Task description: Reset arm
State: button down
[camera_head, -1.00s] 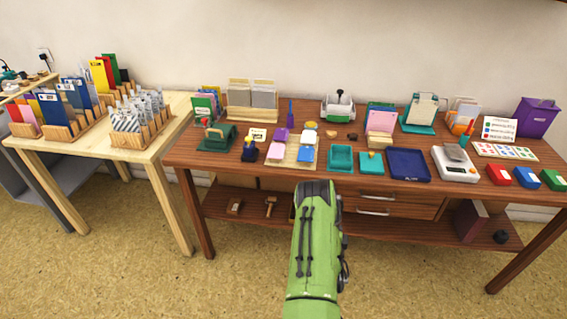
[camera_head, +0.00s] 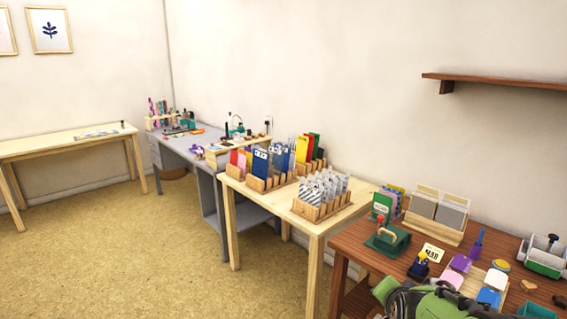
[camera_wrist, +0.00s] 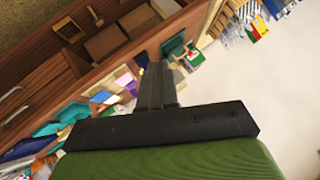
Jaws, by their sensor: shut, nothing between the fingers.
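My green arm shows at the bottom right corner of the head view, in front of the dark wooden table (camera_head: 350,236). My gripper (camera_wrist: 157,68) shows in the wrist view, its dark fingers together with nothing between them. It is out of sight in the head view. In the wrist view the wooden table edge (camera_wrist: 110,68) and the items on the table appear tilted behind the fingers. I cannot tell the exact gap between the fingers and the table.
The dark table holds a green stamp press (camera_head: 388,240), a card rack (camera_head: 437,212) and pink and blue inkpads. A light wooden table (camera_head: 290,205) with racks stands left of it, then a grey desk (camera_head: 190,150). A wall shelf (camera_head: 500,83) is upper right. Open floor (camera_head: 120,250) lies at left.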

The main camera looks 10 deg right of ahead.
jog(key=s+a+r+n+g+y, duration=0.2)
jog(key=s+a+n, duration=0.4)
jog(key=s+a, duration=0.35)
jog(key=s+a+r+n+g+y, duration=0.1)
jog(key=s+a+r+n+y, duration=0.15)
jog(key=s+a+n, duration=0.65)
notch_tip(320, 180, up, 14)
jog(key=s+d+m+p, duration=0.1)
jog(key=s+m+p, duration=0.1)
jog(key=p, duration=1.1)
jog(key=shift+s+f+g, duration=0.25)
jog(key=shift+s+g, duration=0.15)
